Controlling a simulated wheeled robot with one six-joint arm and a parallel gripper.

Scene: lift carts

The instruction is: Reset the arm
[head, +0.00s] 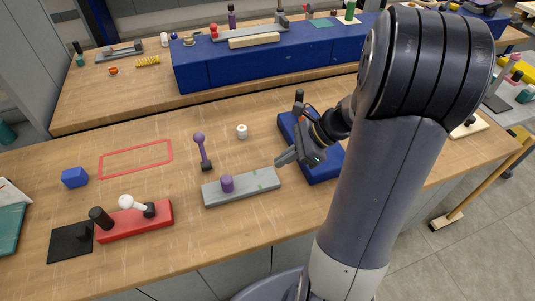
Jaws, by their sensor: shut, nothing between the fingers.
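My arm (385,190) rises at the right of the head view and bends down toward the table. My gripper (280,162) is shut and empty. I cannot tell whether the fingertips touch anything. A blue block (326,174) lies behind and to the right of the gripper, partly hidden by my arm.
On the wooden table (130,182) are a purple-knobbed stand (201,150), a white roll (242,131), a blue cube (75,177), a red block (133,223) with knobbed parts, and a black plate (70,242). A red outline (135,159) marks bare tabletop. A long blue box (250,65) stands behind.

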